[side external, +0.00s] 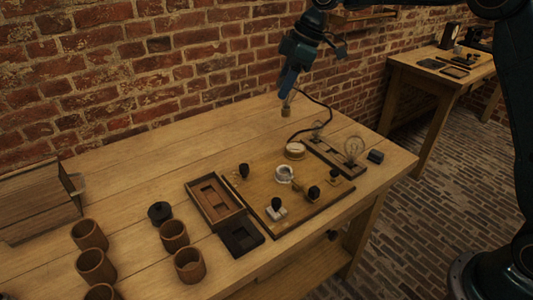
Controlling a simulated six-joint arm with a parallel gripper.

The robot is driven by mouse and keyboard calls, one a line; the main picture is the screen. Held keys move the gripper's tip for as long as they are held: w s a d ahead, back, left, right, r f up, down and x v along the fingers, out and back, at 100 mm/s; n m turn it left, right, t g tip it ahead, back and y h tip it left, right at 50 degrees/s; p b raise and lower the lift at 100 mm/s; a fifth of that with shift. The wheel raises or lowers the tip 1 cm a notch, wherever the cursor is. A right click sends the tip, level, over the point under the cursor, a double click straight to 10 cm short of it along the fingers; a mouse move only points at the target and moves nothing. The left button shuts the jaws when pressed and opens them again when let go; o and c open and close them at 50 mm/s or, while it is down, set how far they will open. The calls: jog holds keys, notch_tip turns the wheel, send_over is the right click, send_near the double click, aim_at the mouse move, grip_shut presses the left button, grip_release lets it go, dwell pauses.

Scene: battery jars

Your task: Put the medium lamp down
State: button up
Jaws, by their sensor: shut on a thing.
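My gripper (290,94) is above the back of the wooden table, pointing down. It is shut on the medium lamp (286,110), whose brass-coloured base hangs lowest; its glass is hard to make out. The lamp is in the air, apart from the table. A dark lamp rack (328,155) lies to the right of and below my gripper in the picture. A large clear lamp (354,147) and a smaller one (317,128) stand at the rack.
A wooden board (315,207) carries a white ring-shaped socket (284,174) and several black-knobbed parts. A round pale-topped piece (295,151) sits near the rack. An open wooden box (214,200) and several brown jars (174,235) stand left. A dark cable runs near my gripper.

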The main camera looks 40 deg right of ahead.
jog(key=a+f+n+g, duration=0.2)
jog(key=a+n, duration=0.2)
jog(key=a, duration=1.7)
notch_tip(320, 180, down, 16)
jog(key=shift+s+y, duration=0.15)
jog(key=shift+y, duration=0.15)
jog(key=shift+f, duration=2.05)
jog(key=shift+f, duration=0.2)
jog(key=o, duration=1.1)
jog(key=shift+r, duration=0.1)
